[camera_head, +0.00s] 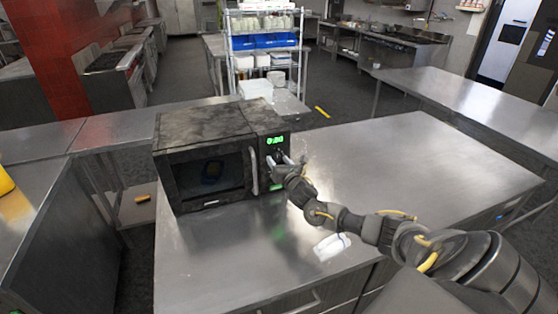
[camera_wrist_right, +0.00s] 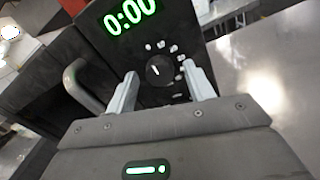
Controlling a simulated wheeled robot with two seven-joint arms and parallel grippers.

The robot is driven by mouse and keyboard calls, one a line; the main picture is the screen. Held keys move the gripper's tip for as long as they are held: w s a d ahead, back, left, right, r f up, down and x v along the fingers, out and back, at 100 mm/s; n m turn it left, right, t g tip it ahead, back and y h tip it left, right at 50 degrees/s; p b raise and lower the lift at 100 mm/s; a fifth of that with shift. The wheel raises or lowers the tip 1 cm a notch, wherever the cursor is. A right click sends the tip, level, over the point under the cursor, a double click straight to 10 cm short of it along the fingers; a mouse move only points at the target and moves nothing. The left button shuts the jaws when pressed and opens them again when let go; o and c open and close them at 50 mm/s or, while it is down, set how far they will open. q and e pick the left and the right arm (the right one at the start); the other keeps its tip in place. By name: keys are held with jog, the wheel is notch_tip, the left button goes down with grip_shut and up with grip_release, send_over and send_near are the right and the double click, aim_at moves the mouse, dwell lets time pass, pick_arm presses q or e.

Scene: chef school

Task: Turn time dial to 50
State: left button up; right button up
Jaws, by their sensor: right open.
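The microwave (camera_head: 215,130) stands on the steel counter, with its door closed. Its green display (camera_wrist_right: 130,14) reads 0:00; in the head view the display (camera_head: 275,140) also glows green. The round black time dial (camera_wrist_right: 160,70) sits below the display, with a white pointer mark and pale markings around it. My right gripper (camera_wrist_right: 158,84) is open in front of the control panel. Its two fingers stand on either side of the dial in the wrist view; I cannot tell whether they touch it. In the head view my right gripper (camera_head: 283,166) hides the dial. My left gripper is not in view.
The door handle (camera_wrist_right: 82,84) stands out just left of the right gripper's left finger. The steel counter (camera_head: 400,150) is clear to the right of the microwave. A wire shelf rack (camera_head: 233,62) stands behind.

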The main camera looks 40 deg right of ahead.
jog(key=shift+w, duration=0.1)
jog(key=c, duration=1)
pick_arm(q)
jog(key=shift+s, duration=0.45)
